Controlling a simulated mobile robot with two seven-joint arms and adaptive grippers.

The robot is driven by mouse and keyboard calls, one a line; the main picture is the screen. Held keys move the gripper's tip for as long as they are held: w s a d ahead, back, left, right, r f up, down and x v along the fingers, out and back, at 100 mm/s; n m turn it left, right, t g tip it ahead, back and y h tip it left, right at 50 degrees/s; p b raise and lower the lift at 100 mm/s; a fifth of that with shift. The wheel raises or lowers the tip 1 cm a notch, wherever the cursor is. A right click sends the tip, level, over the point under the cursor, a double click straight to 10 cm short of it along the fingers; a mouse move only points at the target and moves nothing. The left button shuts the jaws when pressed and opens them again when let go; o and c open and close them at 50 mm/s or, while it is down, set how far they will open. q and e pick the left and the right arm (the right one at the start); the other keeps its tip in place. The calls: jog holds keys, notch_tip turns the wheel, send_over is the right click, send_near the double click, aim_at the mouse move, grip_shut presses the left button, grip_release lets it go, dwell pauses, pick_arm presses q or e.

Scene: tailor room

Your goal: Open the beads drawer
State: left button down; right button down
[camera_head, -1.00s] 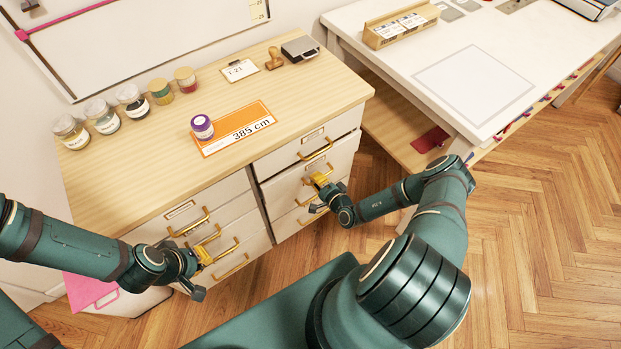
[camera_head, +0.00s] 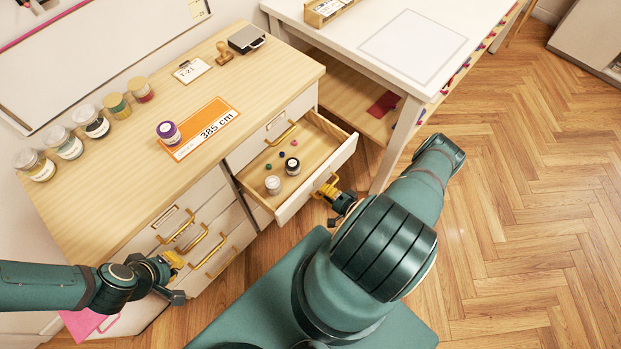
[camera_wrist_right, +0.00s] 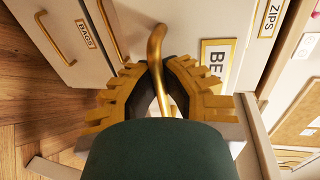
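The beads drawer (camera_head: 345,150) in the right column of the wooden-topped cabinet is pulled out. Its label, partly hidden, reads "BE" in the right wrist view (camera_wrist_right: 213,62). Inside lie a clear jar, a dark-lidded jar (camera_head: 292,166) and several small coloured beads. My right gripper (camera_head: 328,188) is at the drawer's front. In the right wrist view its yellow fingers (camera_wrist_right: 158,72) close around the brass handle (camera_wrist_right: 155,45). My left gripper (camera_head: 176,262) is beside the left column's lower handles; its finger opening is too small to judge.
The cabinet top (camera_head: 100,190) holds several jars, an orange "385 cm" card (camera_head: 205,125), a stamp and a tag. The zips drawer (camera_head: 272,130) above is shut. A white table (camera_head: 400,75) stands at right. The wood floor at right is clear.

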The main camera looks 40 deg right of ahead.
jog(key=shift+f+v, duration=0.2)
jog(key=shift+v, duration=0.9)
jog(key=shift+f+v, duration=0.25)
jog(key=shift+v, duration=0.8)
jog(key=shift+s, duration=0.1)
jog(key=c, duration=1)
grip_release()
jog(key=shift+c, duration=0.2)
jog(key=shift+s, duration=0.1)
jog(key=a+v, duration=0.1)
jog(key=v, duration=1.1)
jog(key=shift+d, duration=0.45)
jog(key=shift+r, duration=0.1)
